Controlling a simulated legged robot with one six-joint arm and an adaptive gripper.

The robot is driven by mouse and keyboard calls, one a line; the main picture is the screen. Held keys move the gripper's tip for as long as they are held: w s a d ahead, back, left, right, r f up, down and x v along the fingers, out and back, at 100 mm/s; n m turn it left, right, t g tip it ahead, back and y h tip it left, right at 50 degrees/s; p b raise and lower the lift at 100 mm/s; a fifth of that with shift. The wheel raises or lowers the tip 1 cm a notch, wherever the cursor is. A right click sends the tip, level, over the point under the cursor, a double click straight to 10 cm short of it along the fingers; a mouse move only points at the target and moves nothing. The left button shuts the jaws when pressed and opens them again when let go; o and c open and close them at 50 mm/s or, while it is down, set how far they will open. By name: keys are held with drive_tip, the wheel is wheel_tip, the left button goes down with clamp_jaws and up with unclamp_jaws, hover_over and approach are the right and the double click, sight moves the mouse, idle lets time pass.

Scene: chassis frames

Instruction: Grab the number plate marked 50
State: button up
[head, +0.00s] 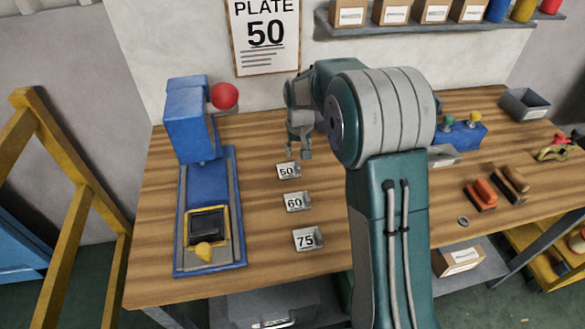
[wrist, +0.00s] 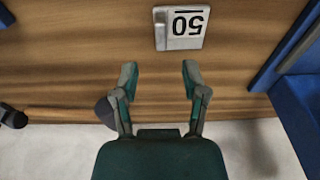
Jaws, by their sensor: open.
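The number plate marked 50 (head: 288,171) lies on the wooden bench, the farthest back of a column of three plates. It also shows upside down in the wrist view (wrist: 182,27), near the top edge. The plates marked 60 (head: 297,202) and 75 (head: 307,239) lie nearer the front. My gripper (head: 306,153) hangs above the bench just behind the 50 plate. In the wrist view my gripper (wrist: 160,68) is open and empty, its fingertips apart from the plate.
A blue press (head: 192,120) with a red knob and a long blue bed stands left of the plates. A sign reading PLATE 50 (head: 265,40) hangs on the wall. Orange-and-brown brushes (head: 483,192) and a blue box (head: 463,135) sit to the right. Bare wood surrounds the plates.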

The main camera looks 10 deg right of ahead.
sight(296, 162)
drive_tip(key=shift+a+f, duration=0.3)
drive_tip(key=shift+f, duration=0.3)
drive_tip(key=f, duration=0.5)
drive_tip(key=shift+w+d, duration=0.25)
drive_tip(key=shift+w, duration=0.1)
drive_tip(key=shift+a, duration=0.15)
clamp_jaws()
